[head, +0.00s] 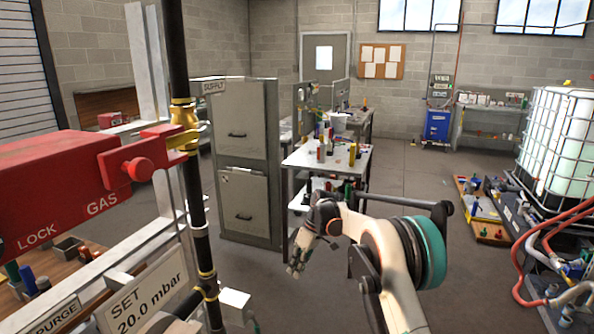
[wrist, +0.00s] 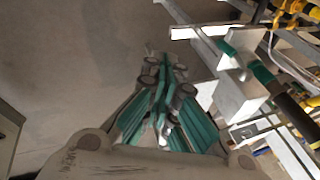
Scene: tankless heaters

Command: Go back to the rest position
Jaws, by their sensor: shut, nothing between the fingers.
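My gripper (head: 297,262) hangs pointing down at the end of my arm, right of the gas pipe and in front of the white work table. In the wrist view my gripper (wrist: 161,62) is shut, with its teal fingers together and nothing between them. Bare floor shows beyond the fingertips. My gripper touches nothing that I can see.
A black gas pipe (head: 180,50) with a red lock box (head: 80,185) stands close at the left. A grey cabinet (head: 245,160) and a white table (head: 330,160) stand behind my gripper. A caged tank (head: 565,140) and hoses are at the right. The central floor is clear.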

